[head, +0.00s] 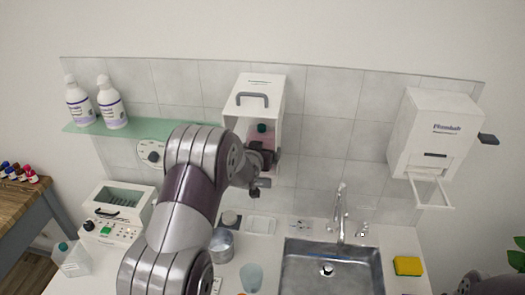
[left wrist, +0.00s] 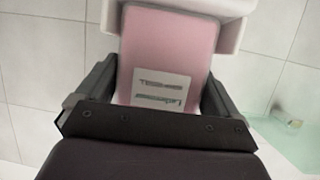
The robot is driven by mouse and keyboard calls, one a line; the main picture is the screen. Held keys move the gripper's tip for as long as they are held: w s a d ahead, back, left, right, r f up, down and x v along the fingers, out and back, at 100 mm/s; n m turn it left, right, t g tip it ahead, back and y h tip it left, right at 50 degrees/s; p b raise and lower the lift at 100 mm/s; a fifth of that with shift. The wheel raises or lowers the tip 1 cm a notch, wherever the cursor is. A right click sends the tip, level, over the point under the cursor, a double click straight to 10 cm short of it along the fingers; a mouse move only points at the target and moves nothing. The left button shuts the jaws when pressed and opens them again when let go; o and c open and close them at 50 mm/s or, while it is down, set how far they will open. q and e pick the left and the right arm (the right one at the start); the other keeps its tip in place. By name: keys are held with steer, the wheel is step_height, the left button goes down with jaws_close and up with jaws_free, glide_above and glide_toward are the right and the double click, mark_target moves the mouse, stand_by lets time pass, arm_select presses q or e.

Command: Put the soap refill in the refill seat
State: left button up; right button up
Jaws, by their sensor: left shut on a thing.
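The soap refill is a pink block with a white label (left wrist: 165,50), filling the middle of the left wrist view. In the head view its teal cap (head: 262,127) and a little pink show inside the white dispenser housing (head: 240,112). My left gripper (head: 262,160) is at the housing's lower opening, its fingers shut on the refill's two sides. The refill's far end overlaps the white housing (left wrist: 232,12) in the wrist view. The refill seat is hidden, and I cannot tell whether the refill touches it. My right gripper is not in view.
A glass shelf (head: 150,129) with two white bottles is left of the housing. A white paper dispenser (head: 437,130) hangs at right. Below are a sink (head: 330,268), a tap (head: 340,212), a metal cup (head: 221,245) and a yellow sponge (head: 408,266).

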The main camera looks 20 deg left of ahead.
arm_select(q)
steer(key=o, duration=0.8)
steer(key=shift+w, duration=0.1)
steer(key=shift+s+r, duration=0.1)
steer(key=shift+s, duration=0.2)
steer(key=b+v, duration=0.4)
steer(key=v, duration=0.8)
steer(key=s+d+f+g, duration=0.3)
steer(key=s+f+g, duration=0.1)
steer(key=s, duration=0.3)
steer(key=s+d+f+m+g+h, duration=0.1)
steer(key=s+d+f+g, duration=0.3)
steer(key=s, duration=0.4)
steer(key=s+d+f+m+g+h, duration=0.1)
steer(key=s+d+f+g, duration=0.2)
steer(key=s, duration=0.5)
steer(key=shift+d+f+g, duration=0.2)
steer(key=shift+f+g, duration=0.2)
steer(key=shift+g, duration=0.2)
